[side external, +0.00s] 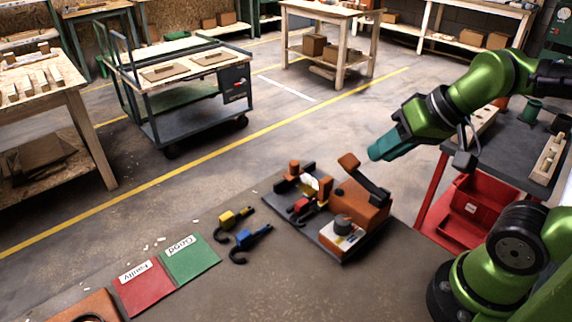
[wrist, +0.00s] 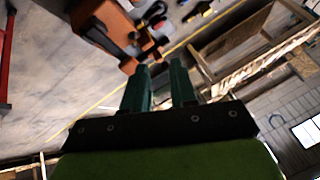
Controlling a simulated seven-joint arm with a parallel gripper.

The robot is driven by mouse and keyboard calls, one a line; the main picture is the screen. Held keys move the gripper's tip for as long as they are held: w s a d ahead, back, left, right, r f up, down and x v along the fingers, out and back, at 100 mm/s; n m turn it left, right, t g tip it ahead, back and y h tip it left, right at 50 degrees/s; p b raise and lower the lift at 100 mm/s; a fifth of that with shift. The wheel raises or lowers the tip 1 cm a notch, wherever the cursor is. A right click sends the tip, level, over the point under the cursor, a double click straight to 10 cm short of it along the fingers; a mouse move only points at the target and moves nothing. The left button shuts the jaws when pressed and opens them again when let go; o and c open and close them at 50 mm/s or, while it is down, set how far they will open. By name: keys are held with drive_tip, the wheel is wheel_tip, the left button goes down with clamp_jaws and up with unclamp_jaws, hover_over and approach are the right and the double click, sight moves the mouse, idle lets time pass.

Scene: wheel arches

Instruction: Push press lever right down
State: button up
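The press is an orange block (side external: 362,208) on a dark base plate (side external: 328,240). Its black lever (side external: 372,182) slants up to the left, ending in an orange grip (side external: 349,161) raised above the block. My gripper (side external: 374,154) is in the air above and right of the grip in the side view, apart from it. In the wrist view its two teal fingers (wrist: 161,66) stand apart with nothing between them.
A white panel with a dark knob (side external: 343,225) is at the press's front. A yellow clamp-like part (side external: 231,219) and a blue one (side external: 250,238) lie to its left. Green (side external: 189,260) and red (side external: 145,288) mats lie farther left. A red-sided cart (side external: 430,205) stands right.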

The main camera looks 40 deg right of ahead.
drive_tip(key=shift+w+d+f+g, duration=0.2)
drive_tip(key=shift+w+g, duration=0.1)
drive_tip(key=shift+w, duration=0.25)
drive_tip(key=shift+w+d+f+g, duration=0.1)
drive_tip(key=shift+w+f+g, duration=0.15)
drive_tip(key=shift+w, duration=0.3)
clamp_jaws()
drive_tip(key=w+d+f+n+g, duration=0.1)
drive_tip(key=w+n+g, duration=0.1)
drive_tip(key=w, duration=0.1)
drive_tip(key=w+d+n+g+h, duration=0.1)
drive_tip(key=w+d+n+g, duration=0.1)
drive_tip(key=w, duration=0.2)
drive_tip(key=w+d+f+n+g+h, duration=0.1)
drive_tip(key=w+d+n+g, duration=0.1)
drive_tip(key=w+n, duration=0.1)
drive_tip(key=shift+w+d+f, duration=0.1)
drive_tip(key=shift+w+f, duration=0.25)
drive_tip(key=shift+w, duration=0.15)
drive_tip(key=shift+w+d+r+n+g+h, duration=0.2)
drive_tip(key=shift+r+n, duration=0.15)
drive_tip(key=shift+n, duration=0.15)
drive_tip(key=shift+w+d+r+n+g+h, duration=0.1)
drive_tip(key=shift+w+d+r+n+g, duration=0.15)
drive_tip(key=shift+n, duration=0.25)
drive_tip(key=shift+s+a+r+n, duration=0.1)
drive_tip(key=shift+s+r+n, duration=0.05)
drive_tip(key=shift+s+n, duration=0.25)
